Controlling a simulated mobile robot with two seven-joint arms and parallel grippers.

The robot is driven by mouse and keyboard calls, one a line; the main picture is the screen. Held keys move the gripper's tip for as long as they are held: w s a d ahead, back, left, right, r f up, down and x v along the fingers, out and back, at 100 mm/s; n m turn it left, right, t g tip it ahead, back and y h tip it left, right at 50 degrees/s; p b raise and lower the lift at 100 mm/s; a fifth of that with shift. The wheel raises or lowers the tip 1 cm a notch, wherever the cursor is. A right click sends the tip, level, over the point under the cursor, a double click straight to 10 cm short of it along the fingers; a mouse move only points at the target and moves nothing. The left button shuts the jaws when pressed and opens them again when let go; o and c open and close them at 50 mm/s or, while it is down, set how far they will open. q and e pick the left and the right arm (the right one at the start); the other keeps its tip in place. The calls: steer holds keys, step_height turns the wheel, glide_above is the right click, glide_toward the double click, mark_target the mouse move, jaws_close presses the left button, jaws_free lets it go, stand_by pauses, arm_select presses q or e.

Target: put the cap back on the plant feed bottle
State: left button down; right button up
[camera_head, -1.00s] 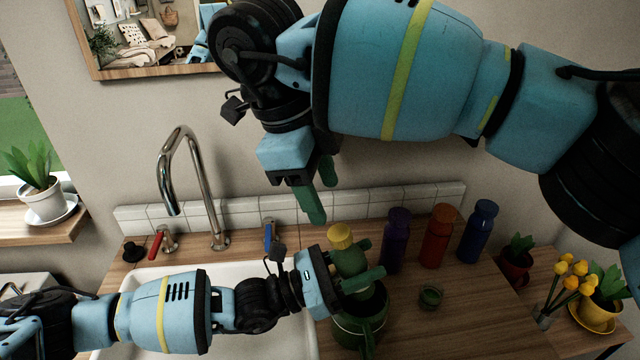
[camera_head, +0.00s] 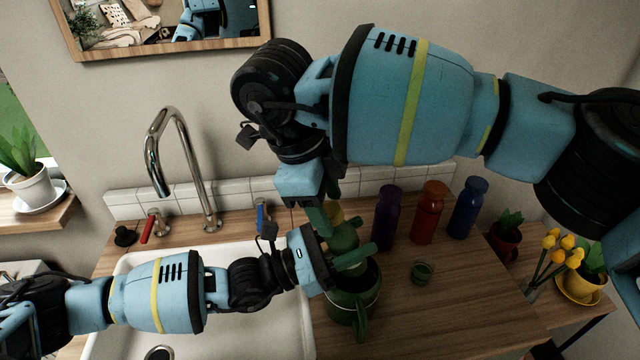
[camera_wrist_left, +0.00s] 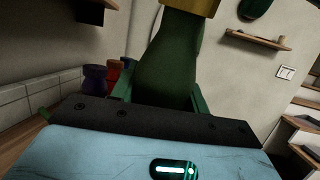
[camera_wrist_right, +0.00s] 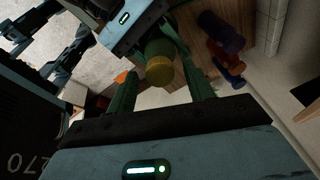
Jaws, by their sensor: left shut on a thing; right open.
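The plant feed bottle (camera_head: 343,238) is green. My left gripper (camera_head: 351,254) is shut on it and holds it upright or nearly so by the green watering can (camera_head: 345,318). The bottle's body also fills the middle of the left wrist view (camera_wrist_left: 168,65). A yellow cap-like top (camera_head: 334,211) is at the bottle's upper end. It shows from above in the right wrist view (camera_wrist_right: 159,72). My right gripper (camera_head: 326,212) is open and points down at this yellow top, with its fingers around or just above it. I cannot tell if they touch it.
A small round green cup-like piece (camera_head: 421,273) lies on the wooden counter (camera_head: 440,310). Purple (camera_head: 386,218), red (camera_head: 429,213) and blue (camera_head: 467,208) bottles stand behind it. The white sink (camera_head: 235,335) and tap (camera_head: 180,165) are at left. The counter's right part is clear.

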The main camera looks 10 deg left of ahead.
steer(key=shift+d+f, duration=0.1)
steer(key=shift+f, duration=0.15)
steer(key=shift+c, duration=0.4)
steer(key=c, duration=0.9)
steer(key=shift+c, duration=0.2)
steer(key=o, duration=1.1)
steer(key=shift+o, duration=0.2)
steer(key=v, duration=1.2)
